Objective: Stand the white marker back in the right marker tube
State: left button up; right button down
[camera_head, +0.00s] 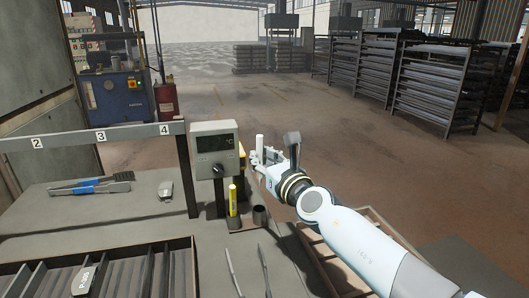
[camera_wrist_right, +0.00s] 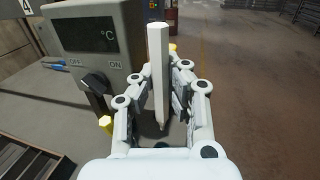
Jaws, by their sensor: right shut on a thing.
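The white marker (camera_head: 259,142) stands nearly upright in my right gripper (camera_head: 265,160), which is shut on it. In the wrist view the white marker (camera_wrist_right: 158,65) runs between the two fingers, its narrow tip pointing down. The right marker tube (camera_head: 260,217) is a short dark cylinder on the bench, below the gripper; its top looks open and empty. The marker is above the tube and apart from it. A yellow marker (camera_head: 232,200) stands in the left tube beside it. My left gripper is not in view.
A grey temperature control box (camera_head: 215,150) stands close to the left of the gripper; it also shows in the wrist view (camera_wrist_right: 95,40). A blue-handled brush (camera_head: 90,186), a slotted tray (camera_head: 130,268) and thin tools lie on the bench. A wooden-edged crate (camera_head: 335,262) is at the right.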

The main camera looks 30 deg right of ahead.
jog(key=shift+w+a+f, duration=0.15)
jog(key=shift+w+f, duration=0.05)
jog(key=shift+w, duration=0.05)
jog(key=shift+f+b, duration=0.45)
jog(key=shift+b, duration=0.2)
notch_tip(320, 180, down, 8)
jog(key=b, duration=0.7)
jog(key=shift+b, duration=0.4)
jog(key=c, duration=1.4)
grip_release()
